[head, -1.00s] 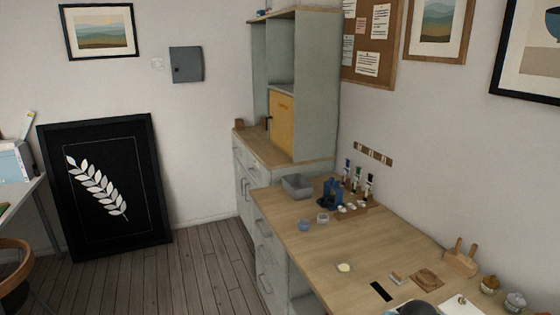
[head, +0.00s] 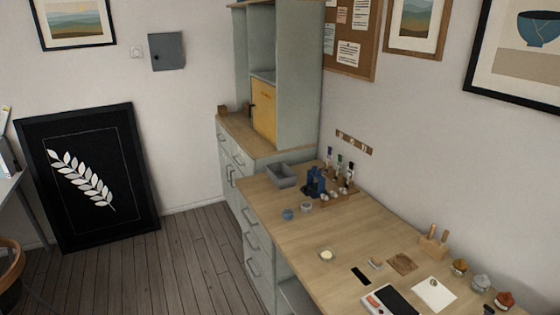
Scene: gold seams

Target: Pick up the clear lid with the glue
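A small, pale round piece with a cream-yellow patch, which looks like the clear lid with the glue (head: 326,255), lies flat on the wooden workbench (head: 290,235), near its front edge. It is small in the head view and its rim is hard to make out. Neither of my grippers is in view, and nothing touches the lid.
Around the lid the bench is bare. To its right are a black strip (head: 361,275), a small block (head: 376,263), a brown square (head: 402,263) and a white sheet (head: 434,292). Farther back are small cups (head: 288,214), a blue stand (head: 315,182) and a grey bin (head: 283,175).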

